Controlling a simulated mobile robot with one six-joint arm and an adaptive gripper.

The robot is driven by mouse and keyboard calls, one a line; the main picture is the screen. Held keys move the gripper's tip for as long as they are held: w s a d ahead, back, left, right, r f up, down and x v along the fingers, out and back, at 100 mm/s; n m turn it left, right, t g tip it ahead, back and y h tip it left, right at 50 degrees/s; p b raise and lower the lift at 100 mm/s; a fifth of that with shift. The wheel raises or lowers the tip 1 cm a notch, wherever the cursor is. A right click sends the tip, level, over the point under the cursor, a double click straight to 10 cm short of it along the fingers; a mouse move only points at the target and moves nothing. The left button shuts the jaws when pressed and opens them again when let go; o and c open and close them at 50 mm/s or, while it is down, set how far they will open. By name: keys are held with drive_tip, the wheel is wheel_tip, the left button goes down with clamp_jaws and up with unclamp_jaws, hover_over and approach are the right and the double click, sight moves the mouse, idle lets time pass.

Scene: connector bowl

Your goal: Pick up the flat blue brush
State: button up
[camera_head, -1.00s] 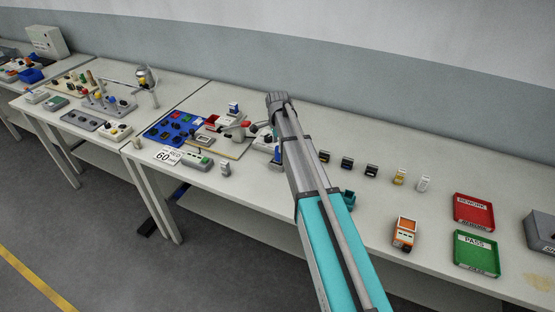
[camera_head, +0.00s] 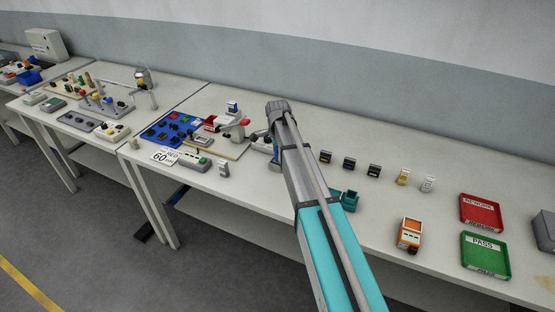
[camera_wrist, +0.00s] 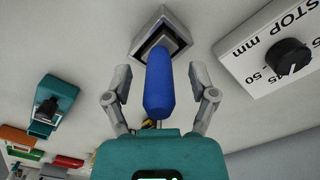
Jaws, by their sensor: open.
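A blue, rounded handle (camera_wrist: 160,85), which looks like the brush, stands out of a grey square holder (camera_wrist: 162,35) in the wrist view. My gripper (camera_wrist: 160,72) is open, with one finger on each side of the handle and visible gaps on both sides. The brush's head is hidden in or behind the holder. In the head view, a small patch of blue (camera_head: 276,157) shows beside my arm, which hides my gripper there.
A block marked STOP mm with a black knob (camera_wrist: 288,57) stands close on the right in the wrist view. A teal block (camera_wrist: 52,105) is on the left. In the head view, red (camera_head: 481,212) and green (camera_head: 486,256) trays and an orange block (camera_head: 410,235) lie right of my arm.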

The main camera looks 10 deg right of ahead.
idle(0.3)
clamp_jaws()
drive_tip(key=shift+r, duration=0.2)
idle(0.4)
wheel_tip(320, 180, up, 3)
drive_tip(key=p, duration=0.3)
drive_tip(key=s+r+p, duration=0.9)
drive_tip(key=s+p, duration=0.1)
drive_tip(key=s, duration=0.4)
drive_tip(key=shift+r, duration=0.3)
drive_tip(key=shift+d, duration=0.1)
